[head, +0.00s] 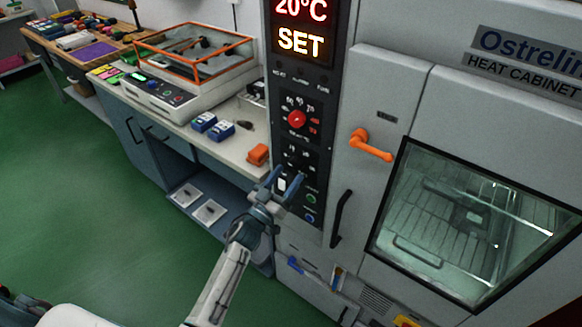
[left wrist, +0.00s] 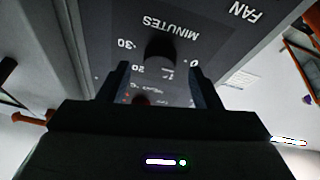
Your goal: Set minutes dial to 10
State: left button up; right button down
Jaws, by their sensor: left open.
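The minutes dial (left wrist: 160,50) is a dark round knob on the cabinet's black control panel (head: 313,75). In the left wrist view it appears upside down under the word MINUTES, with scale marks around it. Its pointer is too dark to read. My left gripper (head: 283,183) is in front of the lower panel and hides the dial in the head view. In the left wrist view my left gripper (left wrist: 159,72) is open, with one finger toward each side of the dial. I cannot tell whether the fingers touch it. My right gripper is not in view.
A red dial (head: 297,118) sits higher on the panel, below a display reading 20°C SET. An orange door handle (head: 371,146) and a black handle (head: 341,218) stick out to the right. The bench (head: 228,143) on the left holds blue and orange items.

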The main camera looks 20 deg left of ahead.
aim_at(296, 164)
pick_arm(q)
jog(key=shift+x, duration=1.35)
jog(key=c, duration=1)
jog(key=shift+m+p, duration=0.4)
jog(key=shift+m, duration=0.1)
jog(key=m+h, duration=0.1)
jog(key=m+p, duration=0.1)
jog(key=shift+a+r+m+g+h, duration=0.15)
jog(key=shift+m+g+h, duration=0.15)
jog(key=shift+m+h, duration=0.1)
jog(key=m+g+h, duration=0.1)
jog(key=m, duration=0.1)
jog(key=m+g+h+p, duration=0.1)
jog(key=m, duration=0.2)
jog(key=shift+a, duration=0.15)
jog(key=m+g+p, duration=0.1)
jog(key=m, duration=0.2)
jog(key=m+g+h+p, duration=0.1)
jog(key=m, duration=0.2)
jog(key=shift+a+r+m+g+p, duration=0.1)
jog(key=shift+m+g+p, duration=0.2)
jog(key=shift+m, duration=0.4)
